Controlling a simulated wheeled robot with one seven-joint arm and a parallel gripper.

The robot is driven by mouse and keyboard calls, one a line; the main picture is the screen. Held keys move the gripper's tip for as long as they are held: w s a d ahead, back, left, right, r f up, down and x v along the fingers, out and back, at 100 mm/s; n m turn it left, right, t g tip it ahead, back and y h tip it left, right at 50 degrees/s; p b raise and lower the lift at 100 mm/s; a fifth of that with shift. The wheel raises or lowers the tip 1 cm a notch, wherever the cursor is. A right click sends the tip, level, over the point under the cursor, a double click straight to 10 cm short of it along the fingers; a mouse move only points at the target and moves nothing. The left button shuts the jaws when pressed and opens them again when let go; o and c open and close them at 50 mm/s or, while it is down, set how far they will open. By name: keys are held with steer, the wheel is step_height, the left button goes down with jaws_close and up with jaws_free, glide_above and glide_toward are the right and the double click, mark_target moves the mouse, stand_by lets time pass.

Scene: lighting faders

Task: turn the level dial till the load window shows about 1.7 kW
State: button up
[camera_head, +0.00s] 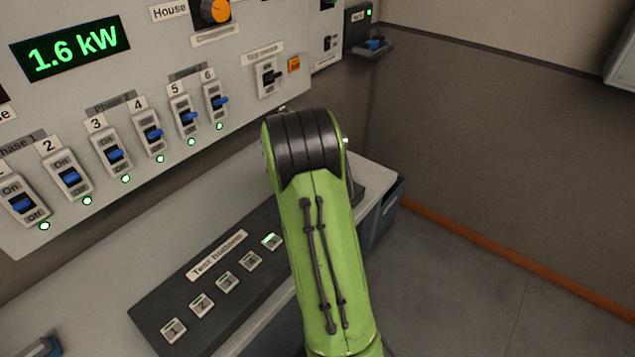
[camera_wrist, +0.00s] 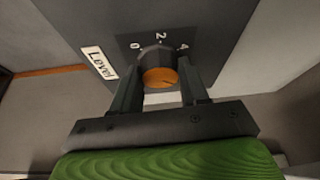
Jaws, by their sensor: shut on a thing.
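The load window (camera_head: 70,48) on the wall panel reads 1.6 kW in green digits in the head view. The level dial (camera_wrist: 160,77), a dark knob with an orange face, shows in the wrist view beside a white "Level" label (camera_wrist: 99,63). Its scale is marked 0, 2 and 4; I cannot clearly tell where its pointer stands. My gripper (camera_wrist: 160,86) is shut on the dial, one dark finger on each side. In the head view my gripper and the level dial are not visible.
A row of blue-handled breaker switches (camera_head: 115,154) with lit green lamps runs along the panel. An orange House knob (camera_head: 215,10) sits above them. A dark strip of test buttons (camera_head: 227,282) lies on the desk beside my arm. Floor on the right is clear.

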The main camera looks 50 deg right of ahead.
steer(key=o, duration=1)
steer(key=shift+o, duration=0.2)
steer(key=p+v, duration=0.4)
steer(key=v, duration=1.1)
steer(key=shift+r, duration=0.35)
steer(key=shift+a, duration=0.1)
